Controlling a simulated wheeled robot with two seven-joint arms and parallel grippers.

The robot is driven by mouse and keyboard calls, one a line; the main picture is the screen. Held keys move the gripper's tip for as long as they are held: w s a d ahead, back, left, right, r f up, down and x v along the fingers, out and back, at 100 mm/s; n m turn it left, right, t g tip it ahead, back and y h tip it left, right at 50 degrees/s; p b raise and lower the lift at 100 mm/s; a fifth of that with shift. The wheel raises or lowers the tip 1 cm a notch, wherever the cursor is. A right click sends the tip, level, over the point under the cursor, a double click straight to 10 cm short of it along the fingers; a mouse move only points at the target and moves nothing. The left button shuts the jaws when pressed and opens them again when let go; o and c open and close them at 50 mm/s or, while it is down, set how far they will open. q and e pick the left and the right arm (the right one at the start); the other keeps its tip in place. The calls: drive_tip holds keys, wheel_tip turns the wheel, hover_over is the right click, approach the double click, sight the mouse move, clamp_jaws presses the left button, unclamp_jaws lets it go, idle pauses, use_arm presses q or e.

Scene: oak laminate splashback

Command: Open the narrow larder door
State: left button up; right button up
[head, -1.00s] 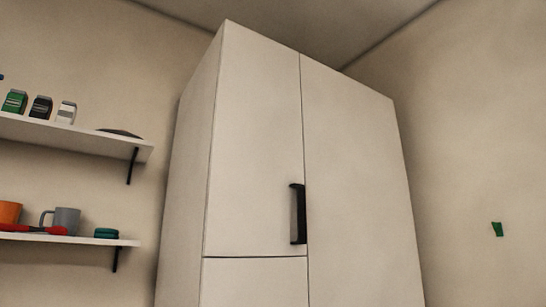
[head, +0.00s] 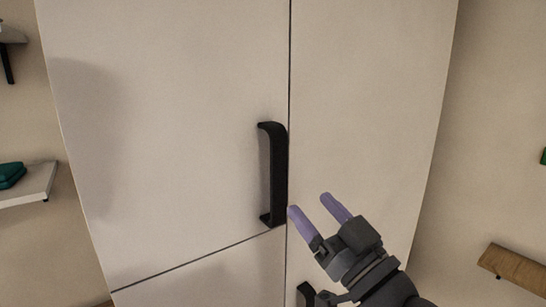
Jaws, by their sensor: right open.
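A tall pale cabinet fills the middle of the head view. Its upper left door (head: 170,120) has a black vertical bar handle (head: 278,175) near its right edge. A plain tall panel (head: 370,100) lies to the right of the vertical seam. The doors look closed, with thin seams. I cannot tell which panel is the larder door. My right gripper (head: 310,203) is open and empty, its two purple fingers pointing up and left, just right of the handle's lower end. Whether it touches anything is unclear. My left gripper is out of view.
A lower left door (head: 200,285) sits under the horizontal seam. A dark curved piece (head: 306,292) shows at the bottom beside my wrist; I cannot tell what it is. Shelf ends (head: 30,187) are at the left. A wooden piece (head: 512,266) is on the right wall.

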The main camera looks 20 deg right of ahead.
sight(280, 173)
drive_tip(key=shift+w+a+r+p, duration=0.7)
drive_tip(key=shift+w+a+r, duration=0.15)
drive_tip(key=shift+w+r, duration=0.2)
drive_tip(key=x, duration=0.1)
drive_tip(key=p+x, duration=0.1)
drive_tip(key=x, duration=0.3)
drive_tip(key=shift+w+f, duration=0.25)
drive_tip(key=shift+w, duration=0.15)
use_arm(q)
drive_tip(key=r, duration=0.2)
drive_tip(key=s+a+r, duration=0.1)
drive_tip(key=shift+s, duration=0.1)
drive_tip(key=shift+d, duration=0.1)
use_arm(e)
drive_tip(key=shift+c, duration=0.7)
clamp_jaws()
